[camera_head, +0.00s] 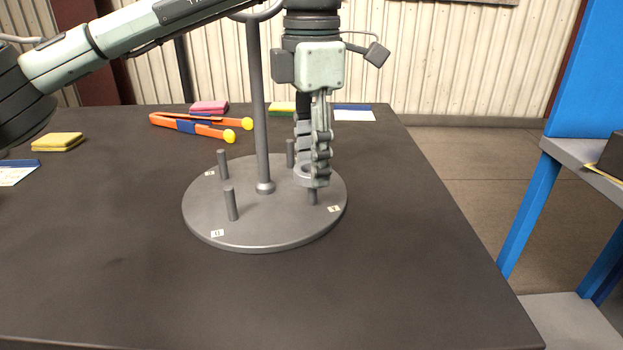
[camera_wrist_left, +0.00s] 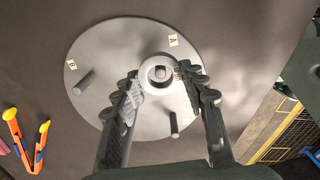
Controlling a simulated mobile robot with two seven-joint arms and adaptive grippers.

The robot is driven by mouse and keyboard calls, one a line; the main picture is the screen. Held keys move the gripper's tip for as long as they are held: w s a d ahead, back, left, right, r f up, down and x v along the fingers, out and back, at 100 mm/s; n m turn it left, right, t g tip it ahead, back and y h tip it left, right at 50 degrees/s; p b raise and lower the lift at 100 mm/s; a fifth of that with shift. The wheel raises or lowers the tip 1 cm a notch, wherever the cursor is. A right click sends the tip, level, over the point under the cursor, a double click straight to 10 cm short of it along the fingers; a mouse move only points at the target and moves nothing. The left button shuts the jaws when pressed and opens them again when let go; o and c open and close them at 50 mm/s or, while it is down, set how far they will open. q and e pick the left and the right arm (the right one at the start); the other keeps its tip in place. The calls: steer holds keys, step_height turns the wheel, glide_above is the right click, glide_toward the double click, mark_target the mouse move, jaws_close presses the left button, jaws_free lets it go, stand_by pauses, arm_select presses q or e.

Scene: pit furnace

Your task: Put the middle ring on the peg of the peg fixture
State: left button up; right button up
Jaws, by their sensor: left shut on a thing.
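The peg fixture (camera_head: 265,225) is a round grey plate with a tall centre post and several short pegs; its plate also shows in the left wrist view (camera_wrist_left: 110,40). My left gripper (camera_head: 318,178) points down over the front-right peg (camera_head: 312,198) and is shut on a small grey ring (camera_head: 301,178). In the left wrist view the ring (camera_wrist_left: 149,75) sits between the fingertips, with a round grey shape inside its hole. The peg's lower part shows beneath the ring; I cannot tell whether the ring is around its top or just above. My right gripper is not in view.
Orange tongs (camera_head: 190,124), a pink sponge block (camera_head: 209,107) and a yellow one (camera_head: 58,141) lie on the dark table (camera_head: 400,270). A blue-framed stand (camera_head: 526,215) is at right. The table front is clear.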

mark_target(312, 203)
arm_select(q)
steer(key=shift+f, duration=2)
steer(key=shift+f, duration=0.2)
steer(key=o, duration=1.3)
steer(key=shift+r, duration=0.15)
step_height(312, 203, up, 12)
steer(key=shift+r, duration=0.1)
steer(key=shift+d, duration=0.1)
